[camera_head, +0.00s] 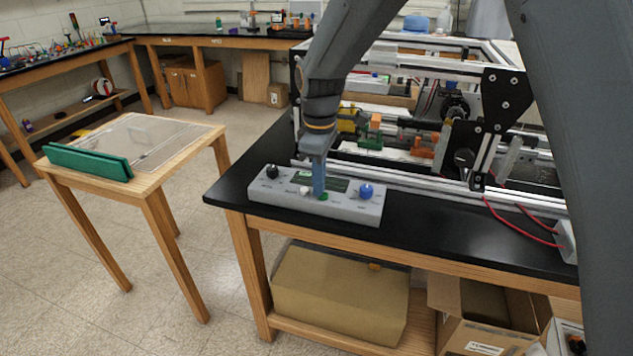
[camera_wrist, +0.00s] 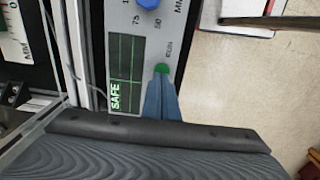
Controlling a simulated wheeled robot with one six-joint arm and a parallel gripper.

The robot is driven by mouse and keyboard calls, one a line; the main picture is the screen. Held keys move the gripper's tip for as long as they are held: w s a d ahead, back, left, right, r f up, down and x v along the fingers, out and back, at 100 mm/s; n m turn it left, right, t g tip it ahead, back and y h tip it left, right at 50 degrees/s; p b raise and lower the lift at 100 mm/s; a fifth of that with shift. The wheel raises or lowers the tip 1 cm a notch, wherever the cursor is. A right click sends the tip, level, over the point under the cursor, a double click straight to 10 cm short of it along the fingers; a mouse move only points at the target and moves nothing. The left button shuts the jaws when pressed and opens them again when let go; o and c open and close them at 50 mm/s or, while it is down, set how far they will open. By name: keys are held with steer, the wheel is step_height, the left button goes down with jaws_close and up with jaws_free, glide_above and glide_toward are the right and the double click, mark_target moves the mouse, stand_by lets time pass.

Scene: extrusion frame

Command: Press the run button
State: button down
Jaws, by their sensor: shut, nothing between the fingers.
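The grey control box (camera_head: 262,190) sits at the front left corner of the black bench top. It carries a black knob, a white button (camera_head: 304,190), a display, a green button (camera_head: 323,197) and a blue knob (camera_head: 366,190). In the wrist view the green run button (camera_wrist: 162,69) shows beside the word RUN, and the display (camera_wrist: 126,72) reads SAFE. My gripper (camera_head: 319,192) is shut and empty, pointing down at the box. Its blue fingertips (camera_wrist: 160,82) are right at the green button; I cannot tell whether they touch it. The blue knob also shows in the wrist view (camera_wrist: 148,4).
The extrusion frame (camera_head: 430,125) with rails and a carriage stands behind the box. Red cables (camera_head: 520,228) run at the right of the bench. A small wooden table (camera_head: 140,185) with a green block stands to the left, with free floor between.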

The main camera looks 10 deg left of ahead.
steer(key=shift+s+d+f, duration=0.2)
steer(key=shift+s+f, duration=0.1)
steer(key=shift+f, duration=0.45)
steer(key=shift+r, duration=0.3)
step_height(320, 180, up, 15)
steer(key=shift+w+a, duration=0.2)
steer(key=shift+w, duration=0.1)
steer(key=s+d+f+m, duration=0.1)
steer(key=d+f+m, duration=0.25)
steer(key=d, duration=0.55)
steer(key=s+d+f+m, duration=0.2)
steer(key=d+f+m, duration=0.15)
steer(key=d, duration=0.45)
steer(key=s+d+f+m, duration=0.3)
steer(key=s+d+m, duration=0.2)
steer(key=s+d, duration=0.2)
steer(key=s+d+f+m+t, duration=0.1)
steer(key=s+d+f+m, duration=0.3)
steer(key=d, duration=0.5)
steer(key=s+m, duration=0.1)
steer(key=s, duration=0.1)
steer(key=shift+s, duration=0.35)
